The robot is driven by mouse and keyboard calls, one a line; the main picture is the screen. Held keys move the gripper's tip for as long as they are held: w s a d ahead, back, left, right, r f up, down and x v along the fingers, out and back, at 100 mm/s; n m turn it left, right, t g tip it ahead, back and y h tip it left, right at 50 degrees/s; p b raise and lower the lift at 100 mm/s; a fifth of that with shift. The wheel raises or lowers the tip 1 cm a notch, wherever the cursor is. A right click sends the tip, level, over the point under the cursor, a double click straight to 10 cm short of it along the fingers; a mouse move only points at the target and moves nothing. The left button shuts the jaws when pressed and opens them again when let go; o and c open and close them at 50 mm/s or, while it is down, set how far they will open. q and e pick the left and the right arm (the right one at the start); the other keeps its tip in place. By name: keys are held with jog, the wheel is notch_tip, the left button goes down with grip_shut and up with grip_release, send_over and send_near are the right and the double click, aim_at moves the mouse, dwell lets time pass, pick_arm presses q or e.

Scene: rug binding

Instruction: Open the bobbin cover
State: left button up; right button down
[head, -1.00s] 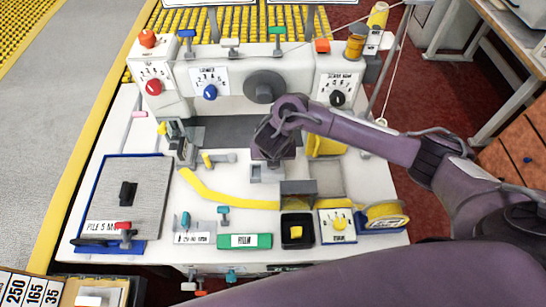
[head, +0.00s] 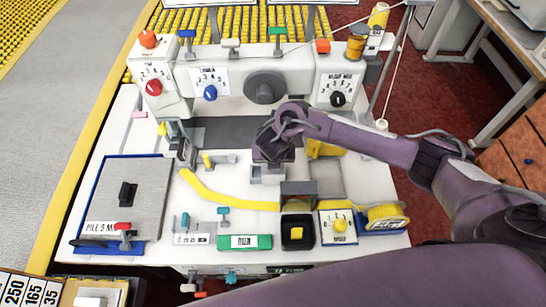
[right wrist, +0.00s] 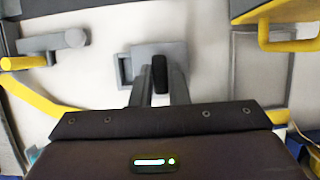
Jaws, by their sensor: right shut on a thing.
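In the right wrist view the fingers are shut on a short black handle (right wrist: 160,72) standing at the block. Whether the block is raised or flush with the bed I cannot tell. In the head view my right gripper (head: 272,158) hides the block's far part. My left gripper is not in view.
A yellow strip (head: 230,201) curves across the bed in front of the block. A grey plate (head: 325,178) and a yellow guard (head: 322,149) lie right. A grey post with a yellow tip (head: 220,159) is left. The dial panel (head: 265,65) stands behind.

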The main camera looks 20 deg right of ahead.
jog(key=d, duration=0.2)
jog(key=s+d, duration=0.1)
jog(key=d, duration=0.1)
jog(key=shift+s+d, duration=0.15)
jog(key=shift+d, duration=0.1)
jog(key=c, duration=1.6)
grip_release()
jog(key=shift+a, duration=0.2)
jog(key=shift+o, duration=1)
jog(key=shift+d, duration=0.1)
jog(key=v, duration=0.7)
jog(key=shift+r+p, duration=0.35)
jog(key=shift+s+f, duration=0.1)
jog(key=shift+s, duration=0.05)
